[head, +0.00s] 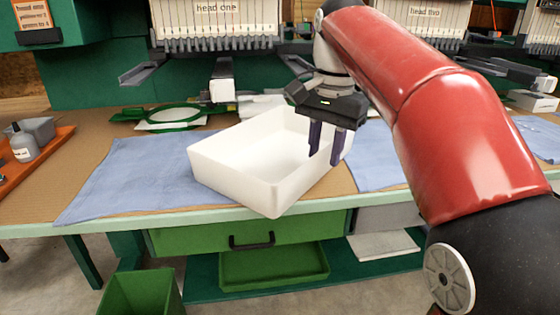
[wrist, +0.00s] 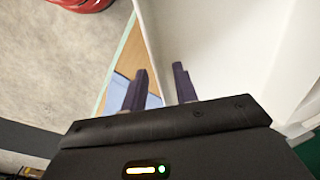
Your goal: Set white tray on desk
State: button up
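The white tray (head: 235,178) is an open, empty rectangular box. In the head view it stands askew at the desk's front, its near corner over the edge strip; I cannot tell whether its base fully touches. The desk (head: 90,140) has a brown top and pale green front edge. My gripper (head: 326,148) points down at the tray's right side. In the wrist view my gripper (wrist: 160,70) has its two dark fingers apart with a clear gap. The tray (wrist: 225,45) fills the right, its wall running by the fingers; contact is not clear.
Blue cloths (head: 130,178) lie under and beside the tray. Embroidery machines (head: 220,25) and a green hoop (head: 165,115) stand behind. An orange tray (head: 50,145) with a bottle is at far left. A green drawer (head: 200,240) and bin (head: 140,292) are below.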

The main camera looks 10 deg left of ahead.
notch_tip(320, 180, down, 2)
jog(key=shift+f, duration=0.2)
grip_shut()
dwell(0.4)
